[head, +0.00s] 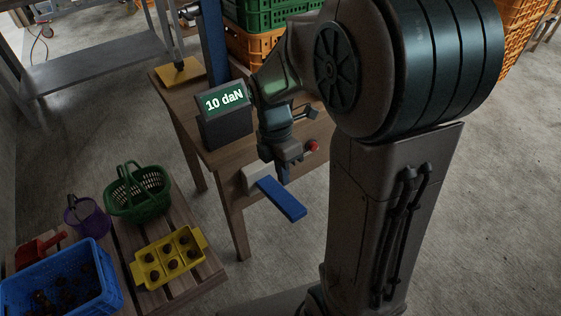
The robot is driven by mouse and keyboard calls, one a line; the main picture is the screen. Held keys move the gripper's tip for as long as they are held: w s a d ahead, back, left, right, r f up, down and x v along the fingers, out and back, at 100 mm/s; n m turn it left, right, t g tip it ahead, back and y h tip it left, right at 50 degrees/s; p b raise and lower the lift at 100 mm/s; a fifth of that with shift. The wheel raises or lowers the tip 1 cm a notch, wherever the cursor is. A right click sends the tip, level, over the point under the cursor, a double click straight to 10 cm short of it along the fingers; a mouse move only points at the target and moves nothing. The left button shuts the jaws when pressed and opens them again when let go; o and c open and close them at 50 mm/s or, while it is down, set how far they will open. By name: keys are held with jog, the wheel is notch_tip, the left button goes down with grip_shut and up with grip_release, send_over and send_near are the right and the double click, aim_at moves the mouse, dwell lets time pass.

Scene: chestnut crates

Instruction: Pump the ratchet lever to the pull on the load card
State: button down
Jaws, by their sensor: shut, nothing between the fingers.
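The ratchet lever is a flat blue bar (281,198) that sticks out past the wooden table's front edge from a pale block (257,178). My gripper (283,178) is shut and points down at the lever, with nothing between its fingers. Its tips overlap the lever's upper part in the picture; I cannot tell whether they touch it. A dark box with a lit green face (225,103) stands on the table and reads "10 daN". I cannot tell whether it is the load card or a readout. My arm hides part of the tabletop.
The wooden table (183,105) also bears a blue post (213,45) and a yellow plate (180,74). A red knob (313,146) is right of my gripper. A low slatted table holds a green basket (140,193), yellow tray (148,273) and blue crate (60,290). Crates stand behind.

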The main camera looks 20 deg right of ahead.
aim_at(287, 201)
jog(key=b+x, duration=0.2)
jog(key=x, duration=0.4)
jog(key=shift+s+f, duration=0.1)
jog(key=shift+f, duration=0.05)
